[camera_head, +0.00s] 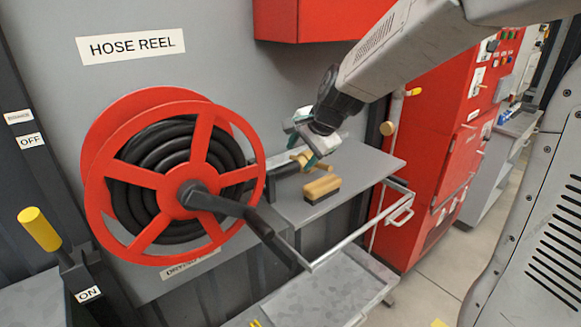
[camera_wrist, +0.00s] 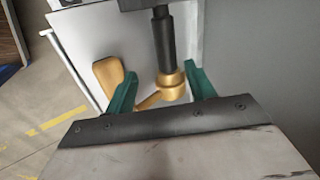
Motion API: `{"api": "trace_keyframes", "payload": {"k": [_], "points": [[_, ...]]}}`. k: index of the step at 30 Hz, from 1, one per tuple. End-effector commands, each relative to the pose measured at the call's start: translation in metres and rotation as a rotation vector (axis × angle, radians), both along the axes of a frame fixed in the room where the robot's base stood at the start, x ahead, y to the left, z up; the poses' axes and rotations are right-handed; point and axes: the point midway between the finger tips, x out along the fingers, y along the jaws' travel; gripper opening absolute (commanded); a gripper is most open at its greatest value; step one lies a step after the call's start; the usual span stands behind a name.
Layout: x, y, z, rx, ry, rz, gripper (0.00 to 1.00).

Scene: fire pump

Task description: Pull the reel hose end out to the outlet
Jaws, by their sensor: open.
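The red hose reel (camera_head: 170,175) stands at the left with black hose (camera_head: 135,185) coiled in it. The hose end is a brass fitting (camera_wrist: 172,86) on a short black length (camera_wrist: 163,42). It also shows in the head view (camera_head: 304,158), above the grey shelf. My gripper (camera_wrist: 160,82) has green fingers spread on either side of the brass fitting, with a gap to the left finger. In the head view my gripper (camera_head: 299,141) is over the shelf, right of the reel, partly covering the fitting. I cannot pick out the outlet with certainty.
A wooden-handled brush (camera_head: 321,188) lies on the grey shelf (camera_head: 365,165) close to the fitting. A crank arm (camera_head: 235,207) juts from the reel. A rail (camera_head: 350,235) runs along the shelf front. A red cabinet (camera_head: 430,150) stands at the right.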

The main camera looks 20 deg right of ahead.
Motion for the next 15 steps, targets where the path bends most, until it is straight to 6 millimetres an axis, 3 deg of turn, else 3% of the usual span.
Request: {"api": "trace_keyframes", "payload": {"k": [7, 15], "points": [[0.025, -0.003, -0.018, 0.036, -0.007, -0.077, 0.55], [0.047, 0.004, -0.055, 0.033, -0.007, -0.074, 0.55]]}}
